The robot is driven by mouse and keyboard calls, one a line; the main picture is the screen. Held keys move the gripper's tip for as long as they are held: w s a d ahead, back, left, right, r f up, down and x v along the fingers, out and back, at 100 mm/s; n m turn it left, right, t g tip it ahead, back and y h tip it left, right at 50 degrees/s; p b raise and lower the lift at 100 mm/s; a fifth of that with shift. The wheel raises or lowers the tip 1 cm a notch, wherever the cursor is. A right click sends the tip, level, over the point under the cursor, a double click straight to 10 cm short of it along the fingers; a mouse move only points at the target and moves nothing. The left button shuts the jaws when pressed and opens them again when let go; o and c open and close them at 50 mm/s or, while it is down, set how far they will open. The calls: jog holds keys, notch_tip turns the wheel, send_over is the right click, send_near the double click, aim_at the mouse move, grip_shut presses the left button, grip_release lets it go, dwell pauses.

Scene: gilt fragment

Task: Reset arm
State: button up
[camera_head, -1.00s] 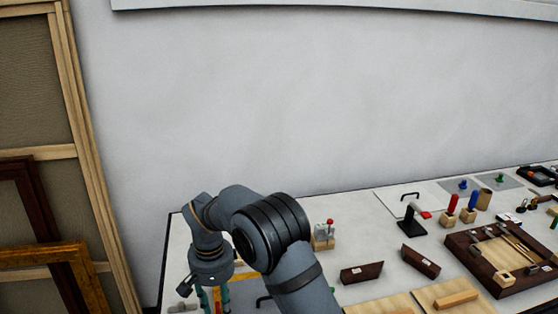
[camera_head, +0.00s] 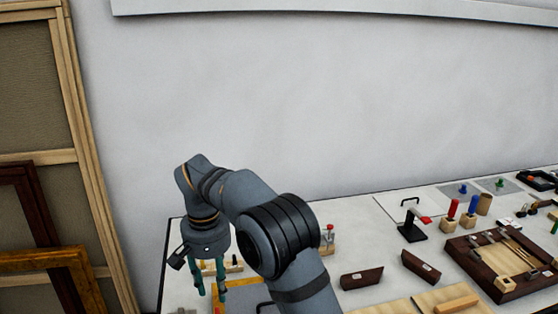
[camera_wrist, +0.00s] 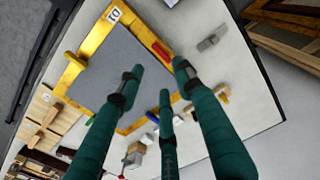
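My gripper (camera_head: 211,285) hangs over the left end of the white table in the head view, pointing down. Its green fingers also show in the wrist view, where my gripper (camera_wrist: 157,82) is open with the fingers apart and nothing between them. Beneath it in the wrist view lies a yellow frame (camera_wrist: 90,40) around a grey panel (camera_wrist: 108,68), with a small white label at one corner. The fingers look to be above the frame, not touching it. My arm hides part of the table in the head view.
A grey flat tool (camera_wrist: 210,43) lies beside the frame, near the table edge. To the right stand dark wedge blocks (camera_head: 361,276), a black stand (camera_head: 412,228) and a dark wooden tray (camera_head: 467,262) with tools. Picture frames (camera_head: 45,258) lean at left. Space above the table is clear.

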aim_at(217, 312)
notch_tip(217, 312, down, 10)
jog(key=shift+r+p, duration=0.25)
jog(key=shift+p, duration=0.05)
jog(key=shift+r+n+p, duration=0.2)
jog(key=shift+n+p, duration=0.4)
jog(key=shift+n, duration=0.3)
jog(key=n+p, duration=0.2)
jog(key=n, duration=0.2)
jog(key=shift+w+r+p, duration=0.1)
jog(key=shift+p, duration=0.25)
jog(key=n+p, duration=0.3)
jog(key=n, duration=0.2)
jog(key=shift+a+n+p, duration=0.1)
jog(key=shift+n+p, duration=0.25)
jog(key=shift+n, duration=0.05)
jog(key=shift+f+n, duration=0.3)
jog(key=shift+n, duration=0.2)
jog(key=shift+w+a, duration=0.15)
